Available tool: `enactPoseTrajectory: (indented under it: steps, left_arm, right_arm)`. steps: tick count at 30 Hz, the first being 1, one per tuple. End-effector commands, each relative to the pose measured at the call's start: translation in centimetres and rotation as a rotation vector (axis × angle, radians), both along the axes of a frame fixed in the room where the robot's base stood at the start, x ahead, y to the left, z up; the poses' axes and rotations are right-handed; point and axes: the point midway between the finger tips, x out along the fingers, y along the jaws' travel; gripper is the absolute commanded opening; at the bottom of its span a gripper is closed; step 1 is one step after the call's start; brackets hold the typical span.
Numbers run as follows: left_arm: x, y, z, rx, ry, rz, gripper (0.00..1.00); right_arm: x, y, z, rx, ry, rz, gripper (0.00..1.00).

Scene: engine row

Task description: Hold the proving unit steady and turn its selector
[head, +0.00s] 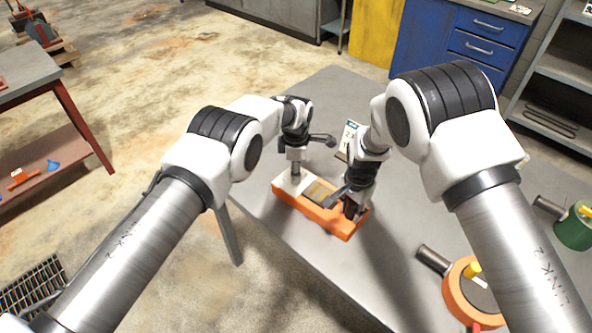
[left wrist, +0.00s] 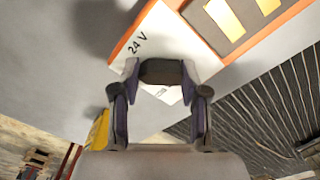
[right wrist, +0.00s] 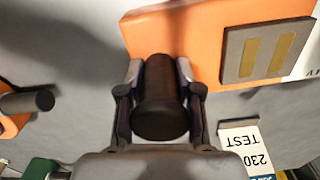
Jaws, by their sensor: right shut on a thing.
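The proving unit (head: 318,212) is an orange block with a white top at its left end, lying on the grey table; the white face reads "24 V" in the left wrist view (left wrist: 148,48). My left gripper (head: 295,172) points down over the white end. In the left wrist view its fingers stand open on both sides of the dark selector knob (left wrist: 161,72); contact is hard to tell. My right gripper (head: 352,208) is at the other end, shut on an upright black cylindrical grip (right wrist: 160,105) on the orange body. A grey plate with two gold strips (right wrist: 268,50) lies between.
A printed card (head: 349,137) reading "TEST 230" in the right wrist view (right wrist: 247,142) lies behind the unit. An orange round item (head: 455,294), a dark cylinder (head: 434,259) and a green drum (head: 574,232) are at the right. The table's left edge is close to the unit.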

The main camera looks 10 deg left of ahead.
Motion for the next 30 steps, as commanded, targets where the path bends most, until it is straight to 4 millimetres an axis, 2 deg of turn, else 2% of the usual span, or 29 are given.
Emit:
enactPoseTrajectory:
  steps: [14,30]
  left_arm:
    - [-0.2,-0.07,-0.23,0.001,0.006,-0.053,0.09]
    - [-0.29,-0.24,-0.35,0.001,0.009,-0.43,0.09]
  right_arm:
    - [0.08,0.03,0.01,0.001,-0.002,-0.002,0.0]
    - [0.12,0.04,0.04,0.001,-0.003,-0.001,0.0]
